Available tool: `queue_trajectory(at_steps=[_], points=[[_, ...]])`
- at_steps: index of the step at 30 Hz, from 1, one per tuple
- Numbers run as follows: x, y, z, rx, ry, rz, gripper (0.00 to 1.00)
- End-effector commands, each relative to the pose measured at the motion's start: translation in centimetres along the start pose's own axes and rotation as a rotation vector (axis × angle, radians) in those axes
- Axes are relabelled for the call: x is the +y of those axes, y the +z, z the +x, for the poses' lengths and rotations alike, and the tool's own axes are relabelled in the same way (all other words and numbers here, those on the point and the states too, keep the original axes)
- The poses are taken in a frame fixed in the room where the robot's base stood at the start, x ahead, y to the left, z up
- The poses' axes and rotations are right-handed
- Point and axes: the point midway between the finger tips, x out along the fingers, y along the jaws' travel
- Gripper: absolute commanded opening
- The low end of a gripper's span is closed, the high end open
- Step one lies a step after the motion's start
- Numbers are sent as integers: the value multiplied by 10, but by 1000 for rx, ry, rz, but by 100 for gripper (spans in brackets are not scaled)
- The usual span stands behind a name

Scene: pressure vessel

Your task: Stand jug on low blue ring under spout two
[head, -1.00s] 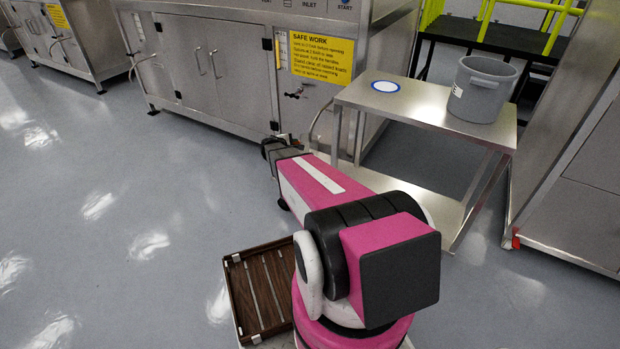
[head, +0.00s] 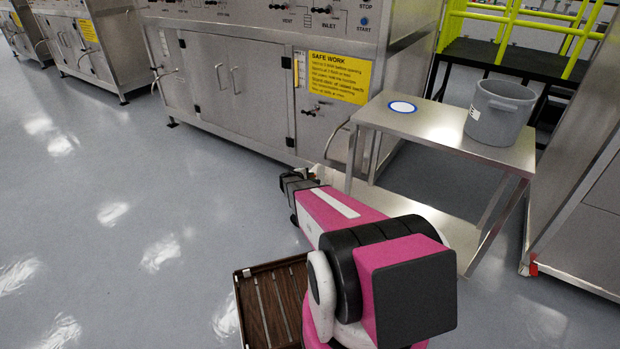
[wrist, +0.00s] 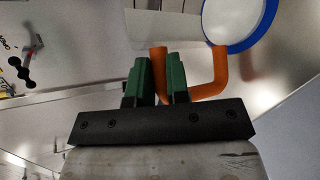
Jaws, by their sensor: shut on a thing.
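My gripper (wrist: 162,80) is shut on the orange handle (wrist: 209,90) of the jug, with its green fingers on either side of one handle bar. The jug's pale body (wrist: 180,28) shows beyond the fingers in the wrist view, cut by the top edge. A white disc with a blue ring (wrist: 236,46) lies partly behind the jug there. A blue ring (head: 402,107) lies on the tabletop. I cannot tell whether both views show the same ring.
A steel table (head: 440,135) with a lower shelf (head: 452,235) carries a grey bucket (head: 499,112). Steel cabinets (head: 235,90) with a yellow sign (head: 333,76) and a small valve (head: 318,107) stand behind. A brown slatted tray (head: 265,300) is near my base. Floor at left is clear.

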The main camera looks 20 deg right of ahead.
Motion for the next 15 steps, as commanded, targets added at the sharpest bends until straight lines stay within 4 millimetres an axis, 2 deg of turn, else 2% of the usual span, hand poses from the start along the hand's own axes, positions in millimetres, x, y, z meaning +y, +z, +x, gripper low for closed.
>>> queue_trajectory(at_steps=[6, 7, 9, 15], points=[[-1, 0, 1, 0, 0, -1, 0], [-2, -1, 1, 0, 0, 0, 19], [-2, 0, 0, 0, 0, 0, 42], [-1, 0, 0, 0, 0, 0, 42]])
